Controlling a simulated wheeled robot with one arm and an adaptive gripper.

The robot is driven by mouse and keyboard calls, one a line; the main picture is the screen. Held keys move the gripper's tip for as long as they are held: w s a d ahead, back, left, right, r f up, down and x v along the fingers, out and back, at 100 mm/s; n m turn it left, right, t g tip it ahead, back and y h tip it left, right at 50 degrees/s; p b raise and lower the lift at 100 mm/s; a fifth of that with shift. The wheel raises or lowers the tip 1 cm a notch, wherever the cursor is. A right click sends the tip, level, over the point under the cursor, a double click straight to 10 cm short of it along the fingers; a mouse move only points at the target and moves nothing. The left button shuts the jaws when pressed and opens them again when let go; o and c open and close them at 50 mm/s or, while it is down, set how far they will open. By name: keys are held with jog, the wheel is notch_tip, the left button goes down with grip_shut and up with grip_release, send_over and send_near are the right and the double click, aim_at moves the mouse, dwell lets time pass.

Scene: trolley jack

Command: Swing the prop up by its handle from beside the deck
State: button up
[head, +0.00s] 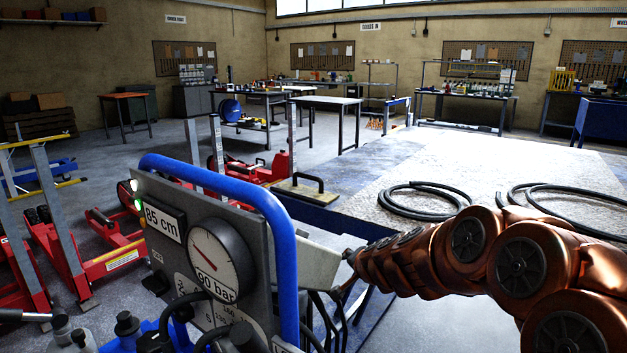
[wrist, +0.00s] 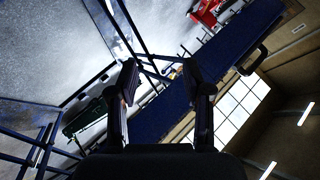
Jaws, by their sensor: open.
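My gripper (wrist: 160,70) is open, its two dark fingers apart with nothing held between them in the wrist view. In the head view my arm reaches behind the gauge panel, which hides most of the gripper. A dark blue beam (head: 318,214) runs along the near side of the pale deck (head: 400,195). A black handle (head: 307,177) stands on a plate at its far end. The beam (wrist: 225,75) and a handle (wrist: 252,63) show right of my fingers in the wrist view, apart from them. I cannot tell which piece is the prop.
A grey gauge panel (head: 180,240) with a blue tube rail (head: 278,215) stands close in front. Red jacks (head: 85,245) are at the left. Black hoses (head: 425,199) lie on the deck. Thin dark bars (wrist: 135,30) cross ahead of my fingers. Benches line the back wall.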

jog(key=s+a+f+n+g+y, duration=0.1)
jog(key=s+a+n+g+y, duration=0.2)
jog(key=s, duration=0.9)
jog(key=s+d+n+g+h+p, duration=0.1)
jog(key=s+d+n+g+h, duration=0.2)
jog(key=s, duration=0.9)
jog(key=s+d+f+n+g+p, duration=0.1)
jog(key=s+d+g, duration=0.3)
jog(key=s, duration=0.8)
jog(key=s+d+n+g+h, duration=0.2)
jog(key=s+d+g, duration=0.15)
jog(key=s, duration=0.85)
notch_tip(320, 180, up, 24)
jog(key=s+p, duration=0.1)
jog(key=p, duration=2.2)
jog(key=shift+s+f+t, duration=0.15)
jog(key=shift+t, duration=0.3)
jog(key=shift+c, duration=0.7)
